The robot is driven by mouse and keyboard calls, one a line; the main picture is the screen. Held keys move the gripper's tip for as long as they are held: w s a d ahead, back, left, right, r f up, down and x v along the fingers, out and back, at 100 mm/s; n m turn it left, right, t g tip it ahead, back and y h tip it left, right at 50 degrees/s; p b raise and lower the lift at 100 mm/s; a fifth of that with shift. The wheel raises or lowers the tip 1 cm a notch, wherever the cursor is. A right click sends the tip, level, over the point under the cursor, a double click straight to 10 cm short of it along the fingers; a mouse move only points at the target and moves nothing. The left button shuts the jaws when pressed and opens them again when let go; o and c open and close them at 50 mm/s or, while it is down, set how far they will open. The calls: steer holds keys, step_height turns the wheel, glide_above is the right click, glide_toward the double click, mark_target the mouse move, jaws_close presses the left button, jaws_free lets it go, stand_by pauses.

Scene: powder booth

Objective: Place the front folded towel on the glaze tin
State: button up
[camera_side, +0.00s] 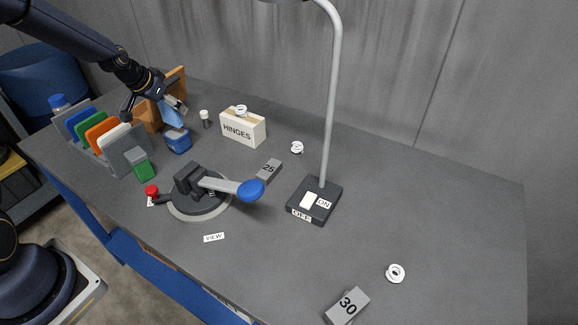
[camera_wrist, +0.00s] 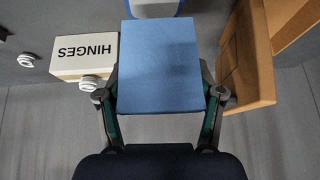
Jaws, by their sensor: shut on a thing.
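My gripper (camera_wrist: 160,98) is shut on a light blue folded towel (camera_wrist: 160,65), which fills the space between the fingers in the wrist view. In the side view the towel (camera_side: 172,113) hangs tilted from my gripper, close above a blue tin (camera_side: 178,142), which looks like the glaze tin. Whether towel and tin touch I cannot tell. In the wrist view the tin (camera_wrist: 152,9) shows only partly, beyond the towel's far edge.
A brown wooden stand (camera_side: 176,83) is close beside my gripper. A grey rack (camera_side: 122,150) with several coloured slabs stands left. A HINGES box (camera_side: 242,128), small shaker (camera_side: 205,119), green block (camera_side: 140,164) and blue-handled clamp (camera_side: 251,189) are nearby. The right of the table is mostly free.

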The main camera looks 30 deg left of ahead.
steer(key=shift+f, duration=1.5)
steer(key=shift+f, duration=0.1)
steer(key=o, duration=0.9)
steer(key=a+v, duration=0.1)
steer(key=v, duration=1)
steer(key=s+d+r+m+g, duration=0.1)
steer(key=s+d+r, duration=0.7)
steer(key=d, duration=0.4)
steer(key=shift+n+h, duration=0.3)
steer(key=shift+n, duration=0.1)
steer(key=s+d+r, duration=0.1)
steer(key=s+d, duration=0.1)
steer(key=s, duration=0.3)
steer(key=s+d+r, duration=0.1)
steer(key=s+d, duration=0.2)
steer(key=s, duration=0.2)
steer(key=s+d+r, duration=0.1)
steer(key=s+d, duration=0.2)
steer(key=s, duration=0.2)
steer(key=shift+d, duration=0.25)
